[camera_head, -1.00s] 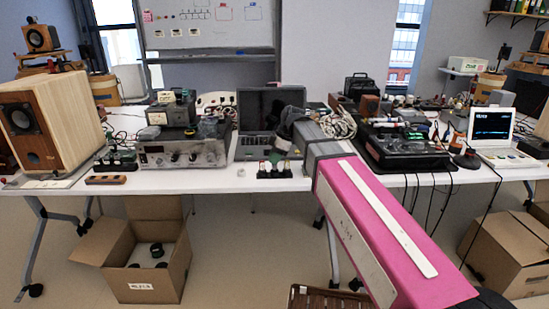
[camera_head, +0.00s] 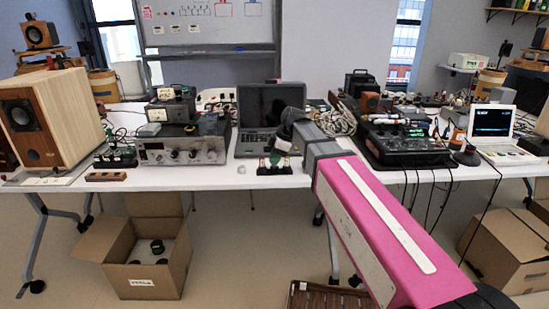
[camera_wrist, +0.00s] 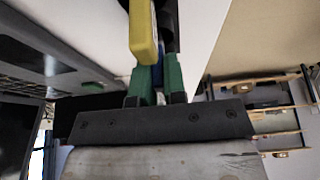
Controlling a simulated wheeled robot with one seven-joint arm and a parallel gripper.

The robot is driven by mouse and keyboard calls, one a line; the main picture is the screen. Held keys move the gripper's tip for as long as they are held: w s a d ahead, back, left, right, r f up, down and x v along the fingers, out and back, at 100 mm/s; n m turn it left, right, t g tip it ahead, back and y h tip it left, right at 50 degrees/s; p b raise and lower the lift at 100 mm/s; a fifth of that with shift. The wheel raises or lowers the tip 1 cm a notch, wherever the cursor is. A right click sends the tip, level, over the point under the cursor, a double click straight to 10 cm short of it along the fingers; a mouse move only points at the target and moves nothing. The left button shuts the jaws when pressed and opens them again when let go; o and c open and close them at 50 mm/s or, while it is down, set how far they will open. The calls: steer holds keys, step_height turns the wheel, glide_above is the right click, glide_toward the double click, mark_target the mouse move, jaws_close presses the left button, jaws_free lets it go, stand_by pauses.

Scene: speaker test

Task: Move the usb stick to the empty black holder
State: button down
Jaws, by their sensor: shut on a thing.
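My gripper (camera_head: 277,158) is low over the front edge of the white table, left of my pink arm. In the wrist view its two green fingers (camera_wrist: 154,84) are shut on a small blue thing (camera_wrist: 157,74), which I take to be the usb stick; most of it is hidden. A yellow piece (camera_wrist: 143,32) stands just beyond the fingers, beside a dark piece (camera_wrist: 168,25). In the head view a black holder (camera_head: 274,170) lies right at the fingers. I cannot tell whether the held thing touches it or which slots are empty.
A laptop (camera_head: 262,110) stands behind my gripper. Left of it are a silver instrument (camera_head: 180,152), a wooden block (camera_head: 106,176) and a big speaker (camera_head: 48,118). A black mixer (camera_head: 404,147) with hanging cables stands at right.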

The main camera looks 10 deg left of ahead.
steer(key=shift+f, duration=0.2)
stand_by(0.5)
steer(key=c, duration=0.7)
jaws_free()
steer(key=shift+r, duration=0.1)
steer(key=shift+r, duration=2.4)
